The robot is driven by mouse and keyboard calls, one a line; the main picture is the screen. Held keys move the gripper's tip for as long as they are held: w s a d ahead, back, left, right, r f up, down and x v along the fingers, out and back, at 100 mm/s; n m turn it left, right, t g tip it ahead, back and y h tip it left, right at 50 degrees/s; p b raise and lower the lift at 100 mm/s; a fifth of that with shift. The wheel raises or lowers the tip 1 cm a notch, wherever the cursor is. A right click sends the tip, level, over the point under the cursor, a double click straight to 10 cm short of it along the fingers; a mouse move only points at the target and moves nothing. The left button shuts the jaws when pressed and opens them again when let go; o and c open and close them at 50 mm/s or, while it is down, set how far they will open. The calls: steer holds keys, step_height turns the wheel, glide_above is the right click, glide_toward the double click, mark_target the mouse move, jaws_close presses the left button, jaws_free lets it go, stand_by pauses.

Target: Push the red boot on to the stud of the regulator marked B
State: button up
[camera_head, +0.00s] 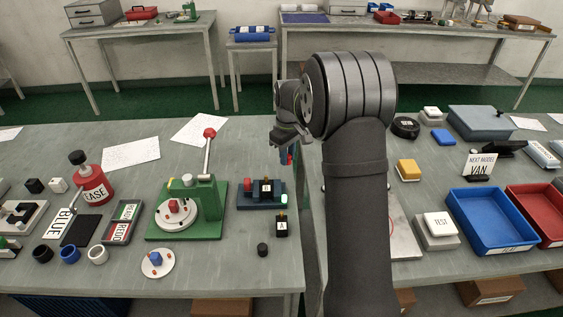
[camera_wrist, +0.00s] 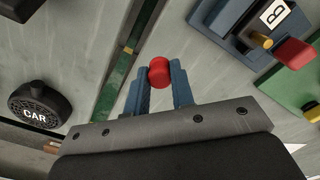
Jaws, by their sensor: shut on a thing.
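The red boot (camera_wrist: 160,72) is held between the two blue fingers of my gripper (camera_wrist: 158,84). In the head view my gripper (camera_head: 287,157) hangs above the bench's right edge, behind and to the right of the fixture. The regulator marked B (camera_head: 266,186) sits in a dark blue fixture (camera_head: 262,202). It also shows in the wrist view (camera_wrist: 274,14), at the upper right, with a brass stud (camera_wrist: 260,40) standing bare. The boot is well apart from that stud. My arm hides part of the head view.
A red block (camera_wrist: 295,53) stands on the fixture beside the regulator. A regulator marked A (camera_head: 282,227) and a black cap (camera_head: 263,249) lie in front. The green press (camera_head: 204,197) with a raised lever stands to the left. A narrow gap (camera_wrist: 127,50) separates two benches.

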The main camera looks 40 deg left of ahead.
steer(key=w+d+r, duration=0.3)
steer(key=d+r, duration=0.2)
steer(key=d, duration=0.3)
step_height(320, 180, up, 2)
steer(key=r, duration=0.1)
glide_above(266, 176)
steer(key=shift+f, duration=3.2)
steer(key=shift+f, duration=0.65)
steer(key=o, duration=1)
steer(key=shift+o, duration=0.2)
steer(key=shift+r, duration=0.1)
